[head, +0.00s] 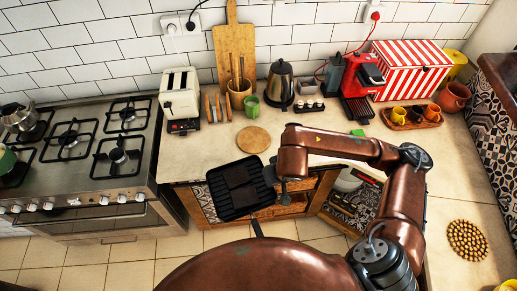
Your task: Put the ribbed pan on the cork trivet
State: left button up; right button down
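The ribbed pan (226,207) is black and square, and its handle points down in the picture. It spans the counter's front edge, with much of it out over the floor side. My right gripper (273,177) is at the pan's right rim and appears shut on it; the fingers are small and dark against the pan. A round, light brown cork trivet (254,140) lies flat and bare on the counter just behind the pan. My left gripper is not in view.
A stove (85,150) stands at the left. A toaster (180,95), a utensil holder (239,95), a kettle (280,85) and a red coffee machine (360,75) line the back. A round beaded mat (467,240) lies on the right counter.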

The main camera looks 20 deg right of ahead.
aim_at(249, 144)
jog(key=k, duration=1.05)
jog(key=u, duration=0.8)
jog(key=i, duration=1.45)
jog(key=z, duration=0.75)
